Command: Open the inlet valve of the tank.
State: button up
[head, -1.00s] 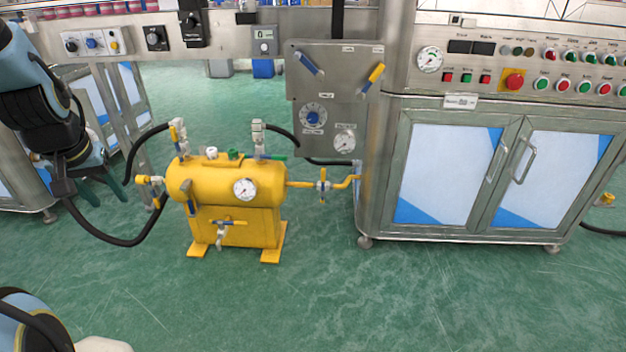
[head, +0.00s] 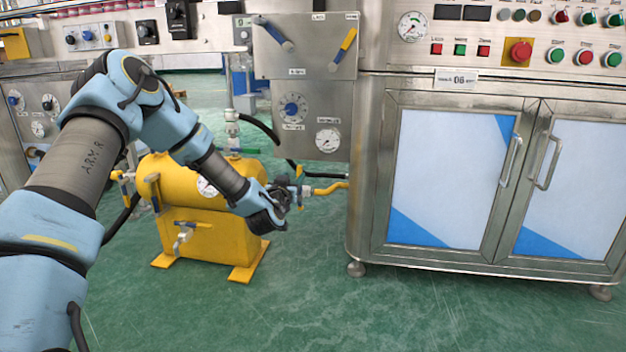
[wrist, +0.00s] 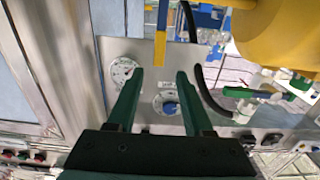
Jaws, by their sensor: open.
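The yellow tank (head: 182,184) stands on the floor, partly hidden behind my arm in the head view; it also shows at the top right of the wrist view (wrist: 280,35). A yellow pipe (head: 328,188) runs from its right side toward the cabinet. The valve on this pipe (head: 306,190) is partly hidden by my gripper (head: 293,192). In the wrist view, a yellow and blue bar, apparently the valve handle (wrist: 160,48), lies just beyond the gap between my fingertips (wrist: 160,74). My gripper is open with nothing between its green fingers; I see no contact.
A steel panel (head: 340,95) with a gauge, a dial and two handles hangs above the pipe. The steel cabinet (head: 365,180) stands to the right. A black hose (head: 262,128) curves behind the tank. The green floor in front is clear.

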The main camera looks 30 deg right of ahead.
aim_at(299, 169)
jog(key=shift+w+d, duration=0.35)
jog(key=shift+d, duration=0.25)
jog(key=b+x, duration=0.4)
jog(key=x, duration=0.4)
jog(key=shift+w, duration=0.15)
jog(key=shift+w+d+r, duration=0.1)
jog(key=shift+w+d, duration=0.4)
jog(key=shift+c, duration=0.2)
grip_shut()
